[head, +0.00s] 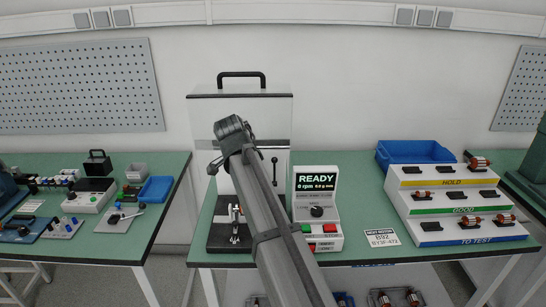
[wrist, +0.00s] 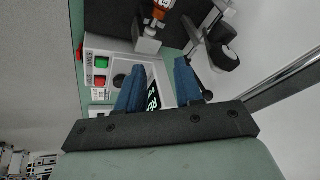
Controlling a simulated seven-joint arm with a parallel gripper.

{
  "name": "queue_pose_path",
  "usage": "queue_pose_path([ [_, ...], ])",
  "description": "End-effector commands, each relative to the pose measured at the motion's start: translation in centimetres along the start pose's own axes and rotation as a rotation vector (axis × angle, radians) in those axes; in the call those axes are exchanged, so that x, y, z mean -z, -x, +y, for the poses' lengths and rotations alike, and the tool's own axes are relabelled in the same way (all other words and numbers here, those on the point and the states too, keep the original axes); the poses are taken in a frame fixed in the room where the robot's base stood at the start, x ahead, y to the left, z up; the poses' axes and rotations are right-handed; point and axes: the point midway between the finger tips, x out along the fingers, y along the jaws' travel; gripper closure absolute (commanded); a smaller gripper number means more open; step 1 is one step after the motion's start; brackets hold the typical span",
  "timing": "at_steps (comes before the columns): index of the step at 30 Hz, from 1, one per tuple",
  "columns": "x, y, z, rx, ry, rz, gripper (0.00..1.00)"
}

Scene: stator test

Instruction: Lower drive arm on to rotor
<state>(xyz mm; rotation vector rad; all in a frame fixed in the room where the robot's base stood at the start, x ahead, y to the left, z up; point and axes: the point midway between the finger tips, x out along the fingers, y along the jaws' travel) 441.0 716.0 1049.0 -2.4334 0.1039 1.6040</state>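My gripper (wrist: 158,85) has two blue fingers standing apart in the wrist view, with nothing between them. In the head view my arm covers its fingers. A dark lever with a rounded black end (wrist: 222,57), seemingly the drive arm, lies just beyond the right finger in the wrist view, apart from it. A thin upright rod with a black knob (head: 275,160) shows beside my arm in the head view; I cannot tell if it is the same part. The rotor (wrist: 160,10), orange-brown, sits in a white support at the top of the wrist view, partly cut off.
The tester's display (head: 317,181) reads READY, 0 rpm. Green and red buttons (head: 322,228) sit below it. A clear guard with a black handle (head: 241,75) stands behind. A stepped rack (head: 412,205) holds rotors at right, near a blue tray (head: 415,152). Another bench is left.

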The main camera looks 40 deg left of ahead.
Motion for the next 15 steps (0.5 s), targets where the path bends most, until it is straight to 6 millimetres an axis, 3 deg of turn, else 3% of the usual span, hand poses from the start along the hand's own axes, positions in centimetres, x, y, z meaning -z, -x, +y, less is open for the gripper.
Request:
queue_pose_path([
  [1, 0.3, 0.9, -1.3, 0.011, -0.006, 0.001, 0.65],
  [6, 0.6, 2.3, -2.6, 0.027, -0.019, 0.002, 0.65],
  [15, 3.5, 0.9, -4.0, 0.027, -0.020, 0.002, 0.65],
])
